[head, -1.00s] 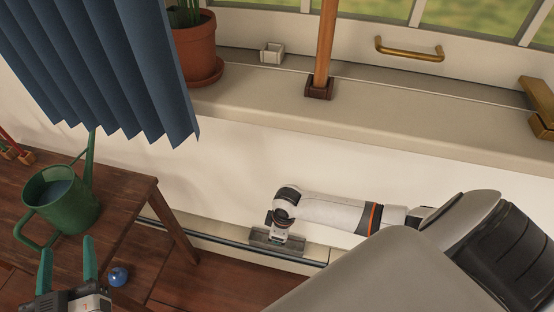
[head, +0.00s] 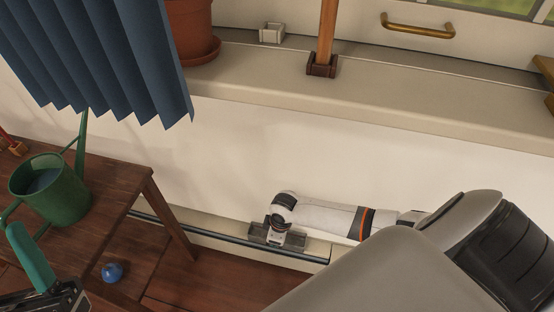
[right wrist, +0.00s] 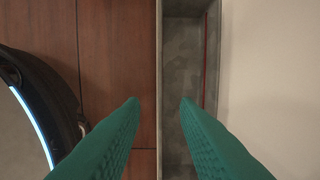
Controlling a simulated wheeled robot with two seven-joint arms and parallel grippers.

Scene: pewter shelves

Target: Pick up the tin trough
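The tin trough (right wrist: 178,95) is a long grey metal box with an open top. In the right wrist view it runs up the middle, with a thin red line inside its right edge. My right gripper (right wrist: 160,103) is open, its green fingers apart. The trough's left wall lies between the fingertips in the picture; I cannot tell the height gap. My left gripper (head: 40,275) is at the lower left, partly cut off, with one green finger visible.
A wooden table (head: 120,180) at left bears a green watering can (head: 55,190). A blue ball (head: 112,272) is near my left gripper. A dark rail (head: 235,242) runs along the wall's foot. A window sill (head: 400,105) and a blue curtain (head: 100,60) are above.

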